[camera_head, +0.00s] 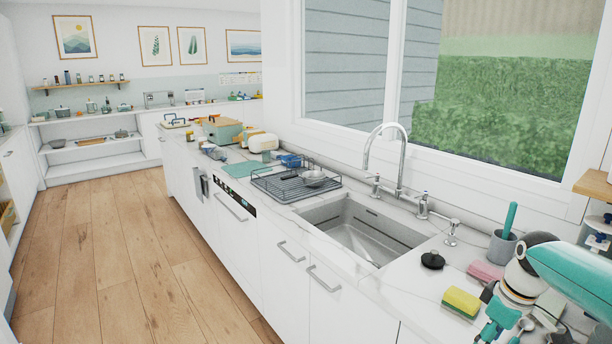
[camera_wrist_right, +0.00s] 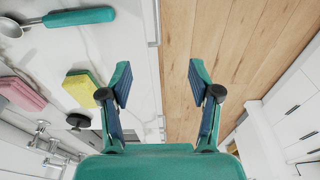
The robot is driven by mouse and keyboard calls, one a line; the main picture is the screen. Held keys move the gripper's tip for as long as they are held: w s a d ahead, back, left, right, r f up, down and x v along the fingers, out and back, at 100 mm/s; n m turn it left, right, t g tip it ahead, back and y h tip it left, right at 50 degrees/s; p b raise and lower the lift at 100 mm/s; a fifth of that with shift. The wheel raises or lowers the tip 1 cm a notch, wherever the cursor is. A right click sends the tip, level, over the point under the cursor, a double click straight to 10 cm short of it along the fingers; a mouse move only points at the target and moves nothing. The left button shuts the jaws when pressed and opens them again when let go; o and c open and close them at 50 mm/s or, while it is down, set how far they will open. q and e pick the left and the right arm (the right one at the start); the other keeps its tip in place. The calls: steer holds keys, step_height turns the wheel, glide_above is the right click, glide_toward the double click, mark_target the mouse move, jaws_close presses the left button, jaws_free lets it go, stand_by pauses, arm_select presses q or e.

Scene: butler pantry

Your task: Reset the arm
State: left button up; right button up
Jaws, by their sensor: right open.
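My right arm (camera_head: 575,268), teal and white, comes in at the lower right of the head view, over the counter's right end. In the wrist view my right gripper (camera_wrist_right: 159,84) has its two teal fingers with blue pads spread wide apart. Nothing is between them, and the counter's front edge and the wooden floor show beyond. My left gripper is not in view.
A yellow-green sponge (camera_head: 461,302), a pink sponge (camera_head: 485,271) and a black stopper (camera_head: 432,260) lie on the counter near my right arm. A teal-handled utensil (camera_wrist_right: 78,16) lies there too. The sink (camera_head: 360,230), tall faucet (camera_head: 386,160) and dish rack (camera_head: 290,183) are further left. The floor (camera_head: 110,250) is clear.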

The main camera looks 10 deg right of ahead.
steer(key=s+a+f+n+g+y+b, duration=0.1)
steer(key=s+a+f+g, duration=0.15)
steer(key=a+f, duration=0.8)
steer(key=s+a+f+n+g+y+b, duration=0.15)
steer(key=s+a+f, duration=0.25)
steer(key=a+f, duration=0.7)
steer(key=s+a+f+m+t, duration=0.1)
steer(key=s+a+f+m, duration=0.3)
steer(key=s+f, duration=0.2)
steer(key=s+a+f+m+t, duration=0.2)
steer(key=s+a+f+m, duration=0.3)
steer(key=f, duration=0.4)
steer(key=shift+s+f+y+b, duration=0.15)
steer(key=shift+s+y+b, duration=0.2)
steer(key=shift+s, duration=0.2)
steer(key=shift+m, duration=0.25)
